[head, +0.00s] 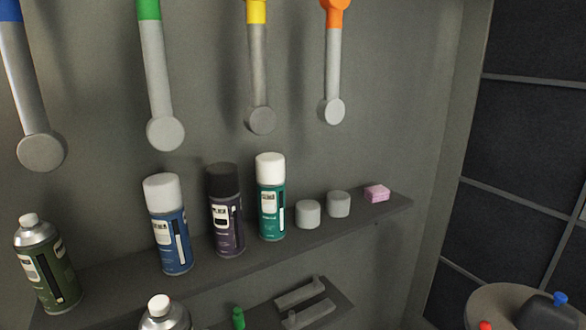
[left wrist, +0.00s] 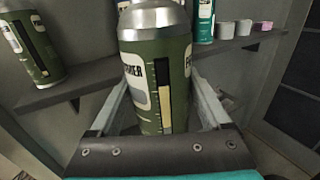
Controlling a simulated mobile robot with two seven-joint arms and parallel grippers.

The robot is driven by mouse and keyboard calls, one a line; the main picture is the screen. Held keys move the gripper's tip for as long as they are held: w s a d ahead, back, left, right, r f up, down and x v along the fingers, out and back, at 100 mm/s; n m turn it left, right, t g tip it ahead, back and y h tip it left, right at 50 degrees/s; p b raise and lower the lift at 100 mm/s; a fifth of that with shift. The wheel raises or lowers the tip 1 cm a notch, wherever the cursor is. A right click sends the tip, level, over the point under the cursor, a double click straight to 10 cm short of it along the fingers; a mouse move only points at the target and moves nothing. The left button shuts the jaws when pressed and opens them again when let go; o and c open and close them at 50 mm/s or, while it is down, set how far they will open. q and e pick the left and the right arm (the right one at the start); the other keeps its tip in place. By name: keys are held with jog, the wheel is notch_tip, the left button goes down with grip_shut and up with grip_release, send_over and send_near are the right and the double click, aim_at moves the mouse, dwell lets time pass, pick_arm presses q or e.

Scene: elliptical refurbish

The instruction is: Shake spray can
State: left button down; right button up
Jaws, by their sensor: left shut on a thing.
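My left gripper (left wrist: 158,108) is shut on a green spray can (left wrist: 150,72), with one finger on each side of it. The can has a silver shoulder and a label with a black and cream strip. In the head view only its silver top and white nozzle (head: 160,313) show at the bottom edge; its body and my gripper are out of the picture there. A second green spray can (head: 48,268) stands on the shelf at the left, also seen in the left wrist view (left wrist: 32,48). My right gripper is in neither view.
The wall shelf (head: 245,262) also bears a blue can (head: 168,228), a dark purple can (head: 226,215), a teal can (head: 271,200), two grey cylinders and a pink block (head: 377,193). Wrenches hang above. A lower ledge (head: 330,312) holds small grey parts. A round table stands lower right.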

pick_arm(q)
jog(key=shift+s+d+f+m+h+b, duration=0.3)
jog(key=shift+d+f+h+b, duration=0.15)
jog(key=shift+f+h, duration=0.2)
jog(key=shift+f, duration=4.65)
jog(key=r, duration=0.9)
jog(key=shift+s+d+r, duration=0.1)
jog(key=shift+d+r, duration=0.05)
jog(key=shift+d, duration=0.05)
notch_tip(320, 180, down, 9)
jog(key=shift+r, duration=4.55)
jog(key=shift+f, duration=0.1)
jog(key=shift+a, duration=0.1)
